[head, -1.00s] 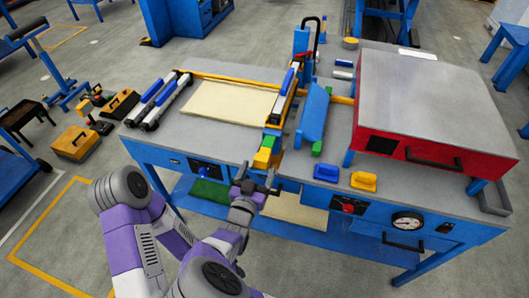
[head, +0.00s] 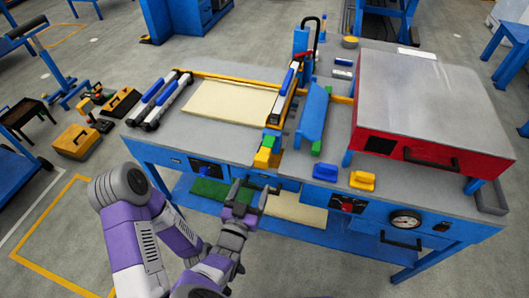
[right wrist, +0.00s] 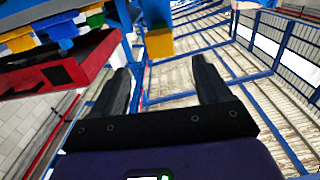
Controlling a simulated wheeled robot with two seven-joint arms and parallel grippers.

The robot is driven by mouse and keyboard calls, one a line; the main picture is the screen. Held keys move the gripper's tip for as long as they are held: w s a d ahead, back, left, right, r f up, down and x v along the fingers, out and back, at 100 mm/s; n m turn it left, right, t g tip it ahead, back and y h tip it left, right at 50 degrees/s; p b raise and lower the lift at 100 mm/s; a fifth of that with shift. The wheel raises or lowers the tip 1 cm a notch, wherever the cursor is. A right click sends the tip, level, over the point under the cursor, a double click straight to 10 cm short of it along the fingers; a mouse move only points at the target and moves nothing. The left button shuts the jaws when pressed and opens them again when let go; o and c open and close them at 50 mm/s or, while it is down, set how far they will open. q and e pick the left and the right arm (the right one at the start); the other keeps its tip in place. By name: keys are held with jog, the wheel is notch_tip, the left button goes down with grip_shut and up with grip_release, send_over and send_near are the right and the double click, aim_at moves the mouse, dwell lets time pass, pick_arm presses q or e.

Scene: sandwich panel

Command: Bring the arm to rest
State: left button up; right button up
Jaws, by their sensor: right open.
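My right gripper (head: 249,191) is in front of the workbench's front edge, below the table top, with dark fingers spread apart. In the right wrist view its two fingers (right wrist: 163,85) stand wide apart with nothing between them. A yellow block (right wrist: 159,43) shows beyond the fingertips, apart from them. My left gripper is not in view.
The workbench (head: 215,140) carries a cream panel (head: 232,102), blue-and-white rollers (head: 165,103), a blue angled plate (head: 313,112) and a red-sided press (head: 430,160). Yellow (head: 362,180) and blue (head: 326,172) handles sit near its front edge.

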dwell(0.4)
jog(key=d+f+n+g+y, duration=0.1)
jog(key=d+f+g, duration=0.35)
jog(key=f, duration=0.55)
jog(key=d+f+n+g+y, duration=0.1)
jog(key=d+f+g, duration=0.4)
jog(key=f, duration=0.5)
jog(key=s+d+f+g+y, duration=0.1)
jog(key=s+f+g+y, duration=0.2)
jog(key=s, duration=0.4)
jog(key=s+d+f+m+g+y, duration=0.1)
jog(key=s+d+f+g+y, duration=0.1)
jog(key=s+f+g+y, duration=0.2)
jog(key=s+f, duration=0.1)
jog(key=s, duration=0.2)
jog(key=shift+s+f+y, duration=0.15)
jog(key=shift+s+y, duration=0.15)
jog(key=shift+y, duration=0.1)
